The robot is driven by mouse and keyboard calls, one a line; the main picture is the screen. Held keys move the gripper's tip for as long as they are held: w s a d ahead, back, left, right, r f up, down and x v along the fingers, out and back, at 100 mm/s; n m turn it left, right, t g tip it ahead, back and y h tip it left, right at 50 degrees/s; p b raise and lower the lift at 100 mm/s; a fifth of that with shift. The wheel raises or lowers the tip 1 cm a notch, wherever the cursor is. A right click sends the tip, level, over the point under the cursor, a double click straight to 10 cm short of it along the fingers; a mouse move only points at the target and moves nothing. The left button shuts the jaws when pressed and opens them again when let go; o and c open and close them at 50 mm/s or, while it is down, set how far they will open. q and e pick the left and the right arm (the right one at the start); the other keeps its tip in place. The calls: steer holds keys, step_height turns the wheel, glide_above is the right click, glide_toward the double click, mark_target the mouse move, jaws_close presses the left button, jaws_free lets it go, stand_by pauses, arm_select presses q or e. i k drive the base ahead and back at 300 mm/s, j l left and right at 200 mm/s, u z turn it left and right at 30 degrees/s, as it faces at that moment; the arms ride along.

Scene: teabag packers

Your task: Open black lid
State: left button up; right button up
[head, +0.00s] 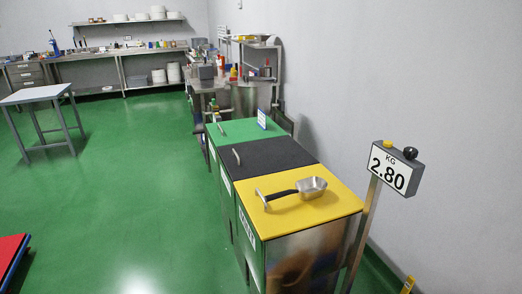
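The black lid (275,154) lies flat and closed on the middle of three bins standing in a row. It has a small metal handle (236,156) at its left edge. A green lid (238,130) is closed on the bin behind it, and a yellow lid (330,204) is closed on the nearest bin. A metal scoop with a black handle (311,187) lies on the yellow lid. Neither of my grippers is in the head view.
A wall runs along the right. Green floor (130,205) left of the bins is clear. A small table (36,94) stands far left, and a red-topped thing (10,258) at lower left.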

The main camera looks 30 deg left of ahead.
mark_target(252, 159)
steer(key=i+j+z, duration=0.1)
steer(key=j+z, duration=0.7)
steer(key=j, duration=0.2)
steer(key=j+z, duration=0.1)
steer(key=j, duration=0.7)
steer(key=j+z, duration=0.1)
steer(key=j, duration=0.7)
steer(key=k+j+z, duration=0.1)
steer(key=j, duration=0.7)
steer(key=j+z, duration=0.15)
steer(key=j, duration=0.65)
steer(key=k, duration=0.05)
